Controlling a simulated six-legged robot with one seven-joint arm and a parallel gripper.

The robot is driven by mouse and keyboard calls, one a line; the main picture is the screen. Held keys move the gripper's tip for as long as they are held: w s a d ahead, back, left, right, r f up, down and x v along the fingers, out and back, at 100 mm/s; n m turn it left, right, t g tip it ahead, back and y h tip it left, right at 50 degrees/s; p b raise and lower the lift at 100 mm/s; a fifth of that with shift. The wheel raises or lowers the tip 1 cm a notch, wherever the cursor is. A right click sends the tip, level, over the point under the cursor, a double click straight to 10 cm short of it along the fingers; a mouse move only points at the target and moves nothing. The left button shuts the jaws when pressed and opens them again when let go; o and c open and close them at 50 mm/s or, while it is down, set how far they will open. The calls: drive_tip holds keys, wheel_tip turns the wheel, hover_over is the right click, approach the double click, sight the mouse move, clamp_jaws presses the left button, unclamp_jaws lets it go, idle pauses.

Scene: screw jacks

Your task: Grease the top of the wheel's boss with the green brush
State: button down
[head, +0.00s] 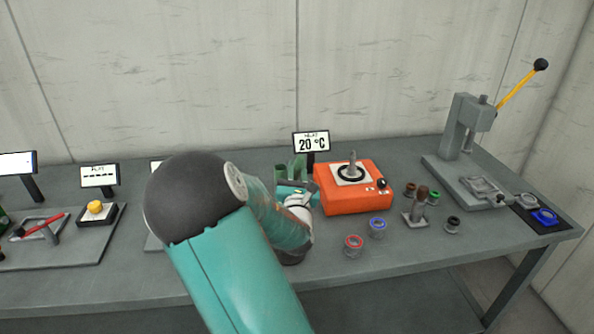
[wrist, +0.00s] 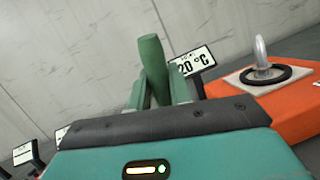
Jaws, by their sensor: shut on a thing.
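My gripper (head: 290,178) is in the middle of the head view, just left of the orange box. It is shut on the green brush; in the wrist view the brush's green handle (wrist: 152,65) stands up between the fingers (wrist: 156,98). I cannot see its bristles. A black ring (wrist: 264,75), perhaps the wheel, lies around a metal post on a pale plate on the orange box (head: 352,203). I cannot tell for sure which thing is the wheel. The gripper is apart from this ring.
A "20 °C" sign (head: 311,142) stands behind the orange box. Red-rimmed (head: 353,246) and blue-rimmed (head: 378,227) cups stand in front. A lever press (head: 468,130) is at right. A yellow button (head: 96,207) is at left.

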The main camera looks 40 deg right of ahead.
drive_tip(key=shift+f, duration=0.6)
idle(1.1)
drive_tip(key=shift+r, duration=0.1)
drive_tip(key=shift+r, duration=3.5)
